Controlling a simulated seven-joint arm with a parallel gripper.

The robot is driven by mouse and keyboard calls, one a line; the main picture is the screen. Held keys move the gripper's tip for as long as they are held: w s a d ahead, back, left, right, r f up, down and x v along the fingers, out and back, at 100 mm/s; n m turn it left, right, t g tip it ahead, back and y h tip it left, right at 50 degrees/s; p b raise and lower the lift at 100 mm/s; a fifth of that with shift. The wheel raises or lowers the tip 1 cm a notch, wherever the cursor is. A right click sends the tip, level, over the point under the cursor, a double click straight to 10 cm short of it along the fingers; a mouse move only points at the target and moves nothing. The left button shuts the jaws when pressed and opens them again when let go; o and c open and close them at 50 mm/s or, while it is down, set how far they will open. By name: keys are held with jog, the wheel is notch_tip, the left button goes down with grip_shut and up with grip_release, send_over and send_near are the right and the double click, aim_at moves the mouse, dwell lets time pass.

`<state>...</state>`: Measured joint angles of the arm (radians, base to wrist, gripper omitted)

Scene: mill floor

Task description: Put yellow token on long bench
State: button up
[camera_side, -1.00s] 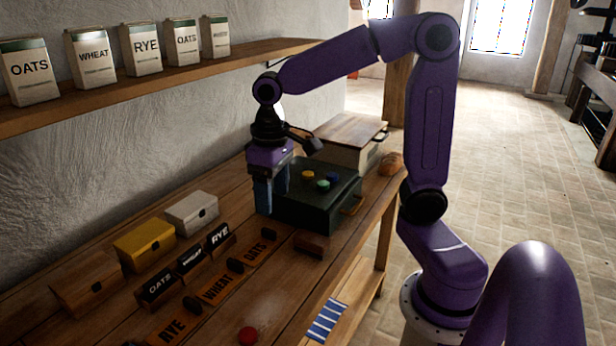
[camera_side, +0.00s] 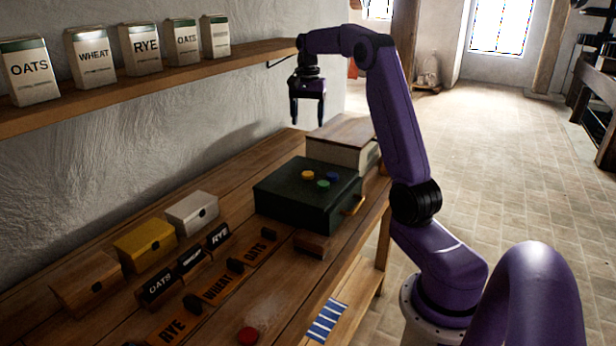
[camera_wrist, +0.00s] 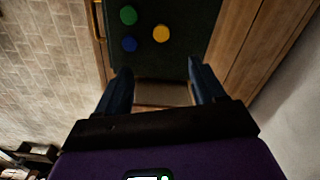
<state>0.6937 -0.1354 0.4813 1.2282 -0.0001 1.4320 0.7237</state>
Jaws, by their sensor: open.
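The yellow token (camera_side: 308,175) lies on top of a dark green box (camera_side: 290,200), beside a green token (camera_side: 323,184) and a blue token (camera_side: 332,176). In the wrist view the yellow token (camera_wrist: 161,33) is to the right of the green and blue ones. My gripper (camera_side: 308,118) is open and empty, raised well above the bench behind the green box. In the wrist view its fingers (camera_wrist: 161,85) are spread apart, with the tokens beyond them. The long bench (camera_side: 90,262) is the wooden surface along the wall, under the box.
A wooden-lidded box (camera_side: 342,140) stands behind the green box. Small wooden, yellow (camera_side: 146,243) and white (camera_side: 192,213) boxes and labelled blocks stand on the bench's left part. A red token (camera_side: 247,336) lies near the front. A shelf (camera_side: 130,92) holds several labelled packets.

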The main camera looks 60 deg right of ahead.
send_over(308, 174)
jog(key=f, duration=1.1)
jog(key=shift+s+d+f, duration=0.15)
jog(key=shift+d+f, duration=0.05)
jog(key=shift+f, duration=0.2)
jog(key=shift+w+a+f, duration=0.1)
jog(key=shift+w+f, duration=0.05)
jog(key=shift+f, duration=1.3)
jog(key=shift+w+a+f, duration=0.1)
jog(key=shift+f, duration=1.3)
jog(key=c, duration=1.2)
jog(key=shift+r, duration=0.1)
